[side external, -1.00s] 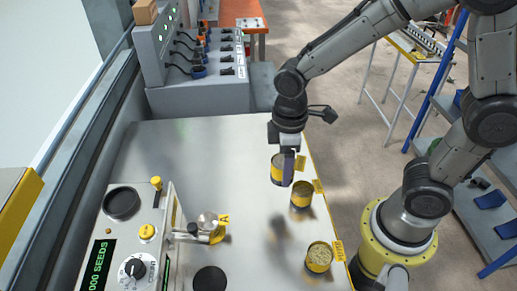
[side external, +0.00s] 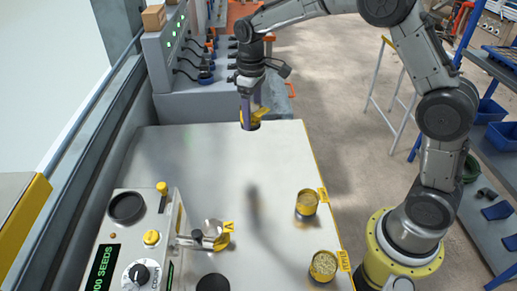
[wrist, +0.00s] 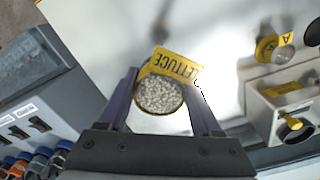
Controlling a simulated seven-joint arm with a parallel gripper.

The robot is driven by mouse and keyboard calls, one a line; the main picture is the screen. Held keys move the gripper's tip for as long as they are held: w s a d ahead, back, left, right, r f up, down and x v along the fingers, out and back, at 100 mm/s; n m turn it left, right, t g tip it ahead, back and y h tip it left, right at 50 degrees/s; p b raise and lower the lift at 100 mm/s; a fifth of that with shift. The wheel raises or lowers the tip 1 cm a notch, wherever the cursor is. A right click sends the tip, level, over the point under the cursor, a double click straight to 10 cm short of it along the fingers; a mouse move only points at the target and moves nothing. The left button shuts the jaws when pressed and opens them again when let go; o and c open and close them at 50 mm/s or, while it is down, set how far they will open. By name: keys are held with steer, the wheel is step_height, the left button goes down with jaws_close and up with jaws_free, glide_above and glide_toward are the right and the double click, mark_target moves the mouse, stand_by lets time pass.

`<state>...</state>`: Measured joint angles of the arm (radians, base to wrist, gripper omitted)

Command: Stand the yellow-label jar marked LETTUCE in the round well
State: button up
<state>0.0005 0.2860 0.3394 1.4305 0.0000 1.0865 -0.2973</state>
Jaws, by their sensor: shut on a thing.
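My gripper (side external: 249,112) is shut on a jar (side external: 255,122) and holds it in the air over the far part of the metal table. In the wrist view my gripper (wrist: 163,98) has one finger on each side of the jar (wrist: 160,95). Its yellow label reads LETTUCE, and pale grains fill its open top. A dark round well (side external: 126,207) is in the top of the seeder panel at the left, well away from the jar.
Two other yellow-label jars stand near the table's right edge, one farther back (side external: 306,203) and one nearer (side external: 323,267). A metal part with a yellow tag (side external: 216,235) and a black disc (side external: 212,283) are beside the panel. The table's middle is clear.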

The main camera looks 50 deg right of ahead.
steer(key=shift+s, duration=0.25)
steer(key=r, duration=0.2)
steer(key=shift+w+r, duration=0.25)
steer(key=shift+r, duration=0.15)
steer(key=w+a+r+n, duration=0.1)
steer(key=w+a+r, duration=0.55)
steer(key=a, duration=0.25)
steer(key=s+a+r+n, duration=0.1)
steer(key=a+n, duration=0.3)
steer(key=a, duration=1.8)
steer(key=shift+s+a, duration=0.4)
steer(key=shift+s, duration=0.2)
steer(key=shift+s+a+f, duration=0.15)
steer(key=shift+a, duration=0.3)
steer(key=shift+s+a+f, duration=0.15)
steer(key=shift+a, duration=0.25)
steer(key=shift+s+a+f, duration=0.1)
steer(key=shift+a, duration=0.05)
